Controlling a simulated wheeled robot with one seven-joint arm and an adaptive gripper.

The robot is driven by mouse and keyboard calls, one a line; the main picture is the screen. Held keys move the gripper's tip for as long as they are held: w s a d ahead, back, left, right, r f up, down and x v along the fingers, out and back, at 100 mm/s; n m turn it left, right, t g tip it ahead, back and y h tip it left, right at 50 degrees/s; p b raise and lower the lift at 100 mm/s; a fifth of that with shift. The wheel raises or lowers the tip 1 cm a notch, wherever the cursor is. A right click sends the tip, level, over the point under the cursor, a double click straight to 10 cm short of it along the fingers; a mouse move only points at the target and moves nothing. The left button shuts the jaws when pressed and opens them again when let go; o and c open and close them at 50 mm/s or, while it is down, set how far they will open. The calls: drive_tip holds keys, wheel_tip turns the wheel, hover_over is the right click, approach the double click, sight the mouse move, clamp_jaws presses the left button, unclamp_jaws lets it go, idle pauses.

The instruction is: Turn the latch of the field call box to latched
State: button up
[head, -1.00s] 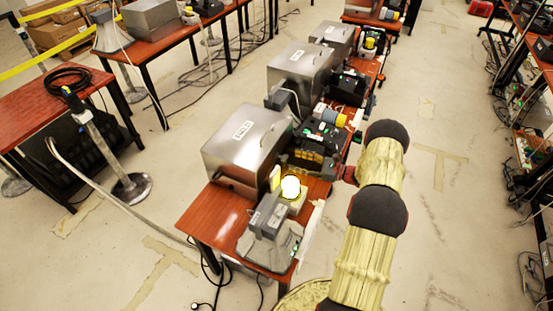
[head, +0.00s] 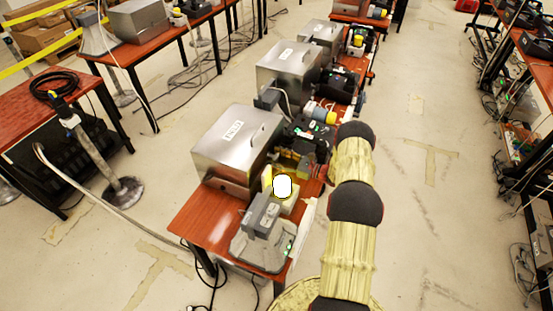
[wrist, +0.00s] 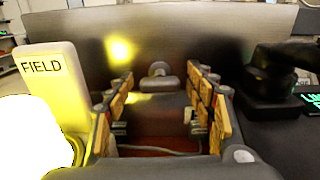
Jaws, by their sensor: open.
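The metal call box (head: 225,160) stands on the near end of the wooden table in the head view. Its plain metal face (wrist: 225,35) fills the back of the wrist view. A small grey knob-like part, apparently the latch (wrist: 158,71), shows in the middle there. My gripper (wrist: 160,80) is open, with one yellow-padded finger on each side of the latch in the picture. I cannot tell whether either finger touches it. An upright plate marked FIELD (wrist: 42,66) stands left of the fingers. In the head view my gripper is beside the box's right side, partly hidden.
A glowing lamp (head: 282,186) stands near the box and washes out the wrist view's lower left (wrist: 35,140). A grey device (head: 262,218) sits at the table's near end. Dark equipment (wrist: 268,85) is close on the right. Floor right of my arm is clear.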

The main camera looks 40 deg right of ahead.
drive_tip(key=c, duration=0.4)
drive_tip(key=c, duration=0.7)
drive_tip(key=shift+c, duration=0.5)
drive_tip(key=shift+n+b, duration=0.4)
drive_tip(key=shift+b, duration=0.05)
drive_tip(key=n+b, duration=0.2)
drive_tip(key=shift+f+n+b, duration=0.15)
drive_tip(key=shift+n+b, duration=0.15)
drive_tip(key=shift+n, duration=0.1)
drive_tip(key=n+b, duration=0.4)
drive_tip(key=n, duration=0.1)
drive_tip(key=shift+n+b, duration=0.3)
drive_tip(key=n+b, duration=0.4)
drive_tip(key=n, duration=0.1)
drive_tip(key=shift+b, duration=0.4)
drive_tip(key=n+b, duration=0.3)
drive_tip(key=shift+n, duration=0.4)
